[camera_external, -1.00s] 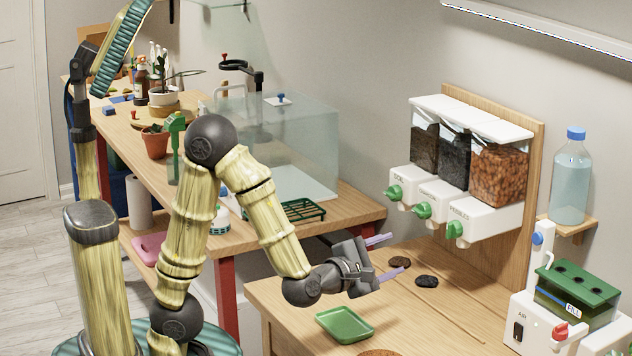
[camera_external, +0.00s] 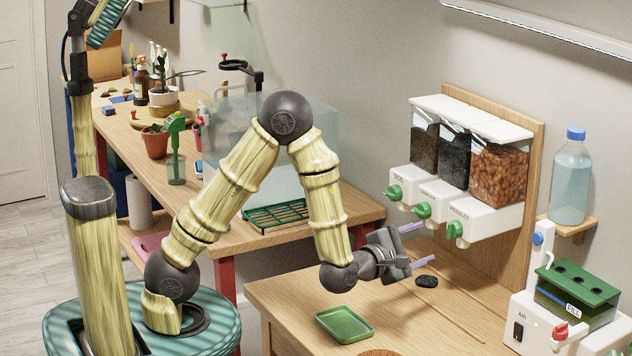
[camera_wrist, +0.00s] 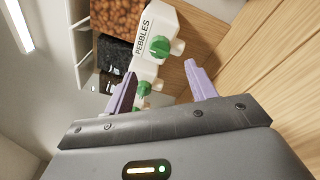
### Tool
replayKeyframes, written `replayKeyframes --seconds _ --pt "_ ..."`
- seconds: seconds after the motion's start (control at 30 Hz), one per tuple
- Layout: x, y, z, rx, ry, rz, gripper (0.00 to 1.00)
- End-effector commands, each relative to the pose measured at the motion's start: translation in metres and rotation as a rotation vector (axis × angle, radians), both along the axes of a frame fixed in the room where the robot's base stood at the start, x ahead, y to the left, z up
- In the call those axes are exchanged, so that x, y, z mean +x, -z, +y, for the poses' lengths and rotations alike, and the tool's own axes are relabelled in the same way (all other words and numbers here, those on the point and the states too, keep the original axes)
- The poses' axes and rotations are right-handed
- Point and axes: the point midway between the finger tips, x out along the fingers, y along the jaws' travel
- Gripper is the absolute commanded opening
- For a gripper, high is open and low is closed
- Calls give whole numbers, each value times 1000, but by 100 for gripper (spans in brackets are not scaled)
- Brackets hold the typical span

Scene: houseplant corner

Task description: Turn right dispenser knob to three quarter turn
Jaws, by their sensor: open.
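The right dispenser, labelled PEBBLES and filled with orange-brown pebbles (camera_external: 498,175), hangs on the wooden back board. Its green knob (camera_external: 455,230) is on the front of the white base, and also shows in the wrist view (camera_wrist: 160,48). My gripper (camera_external: 431,242) is open and empty, with its lilac fingers pointing toward the dispensers. It appears left of and below the right knob, apart from it. In the wrist view the knob lies beyond the gap between the fingertips (camera_wrist: 160,70). The knob's exact turn is hard to read.
The middle knob (camera_external: 422,210) and left knob (camera_external: 394,192) sit beside it on their own dispensers. Below are a dark stone (camera_external: 426,281) and a green tray (camera_external: 344,325) on the wooden table. A water bottle (camera_external: 571,180) and a white unit (camera_external: 535,325) stand at right.

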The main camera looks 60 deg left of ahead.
Motion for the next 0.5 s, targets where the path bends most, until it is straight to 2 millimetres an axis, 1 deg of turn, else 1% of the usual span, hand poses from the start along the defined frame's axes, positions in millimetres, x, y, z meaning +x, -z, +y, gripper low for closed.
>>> replayKeyframes --seconds 0.03,0.3,0.4,0.5 --pt "10 -5 2 0 -4 1 56" --pt "56 -4 8 2 -2 2 56" --pt "70 -3 9 0 -2 1 56" --pt "79 -2 11 0 -2 1 56"
